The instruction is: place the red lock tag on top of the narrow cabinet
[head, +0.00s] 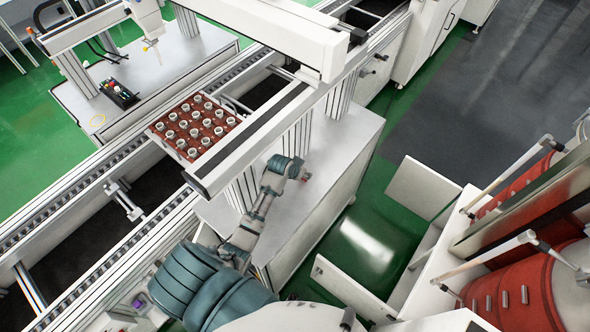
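My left arm reaches from the bottom up to a white cabinet top (318,205) below the conveyor frame. My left gripper (304,175) is at the far end of this arm, low over that top. It is small and partly hidden by its own wrist, so I cannot tell whether it is open or shut. A tiny reddish spot (307,177) shows at its tip; I cannot tell whether it is the red lock tag. No other lock tag is clear to see. I cannot tell which cabinet is the narrow one. My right gripper is not in view.
A red tray (166,136) of several pale pots sits on the conveyor (62,205). A white gantry beam (272,28) crosses above. Green floor (372,205) lies between.

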